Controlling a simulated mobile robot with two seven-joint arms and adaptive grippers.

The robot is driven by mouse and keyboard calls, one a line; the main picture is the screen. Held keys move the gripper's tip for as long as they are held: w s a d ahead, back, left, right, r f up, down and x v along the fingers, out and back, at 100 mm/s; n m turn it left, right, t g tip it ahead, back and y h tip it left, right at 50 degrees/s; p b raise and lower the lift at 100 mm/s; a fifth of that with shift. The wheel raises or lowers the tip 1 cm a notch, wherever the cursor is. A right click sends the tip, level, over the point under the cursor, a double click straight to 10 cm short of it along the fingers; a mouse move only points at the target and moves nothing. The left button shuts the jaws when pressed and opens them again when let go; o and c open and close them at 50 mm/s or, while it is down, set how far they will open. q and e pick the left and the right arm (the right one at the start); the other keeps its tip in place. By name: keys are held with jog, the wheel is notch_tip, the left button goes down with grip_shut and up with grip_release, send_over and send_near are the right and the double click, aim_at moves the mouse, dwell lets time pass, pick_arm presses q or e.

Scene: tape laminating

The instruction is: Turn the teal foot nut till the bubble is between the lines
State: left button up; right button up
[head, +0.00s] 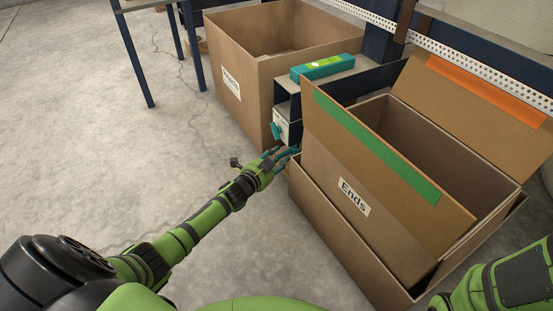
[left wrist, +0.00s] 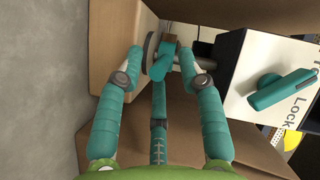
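The teal foot nut (left wrist: 162,65) shows in the left wrist view, beside a grey disc, between the fingertips of my left gripper (left wrist: 161,58). The fingers are spread on either side of it, and I see no firm grip. In the head view my left gripper (head: 284,153) reaches low between two cardboard boxes and hides the nut. A teal level (head: 316,70) with a yellow-green window lies on top of the grey stand; its bubble and lines are too small to make out. My right gripper is out of view.
A teal lock lever (left wrist: 282,90) sits on a white label right of the nut. An open box (head: 232,60) stands behind left, and the "Ends" box (head: 325,208) stands close on the right. The concrete floor (head: 90,160) at left is mostly clear, with a thin cable.

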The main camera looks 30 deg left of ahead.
pick_arm(q)
jog(key=shift+s, duration=0.1)
jog(key=shift+s, duration=0.6)
jog(key=v, duration=1)
jog(key=shift+s+r, duration=0.2)
jog(key=shift+s, duration=0.1)
jog(key=shift+a, duration=0.1)
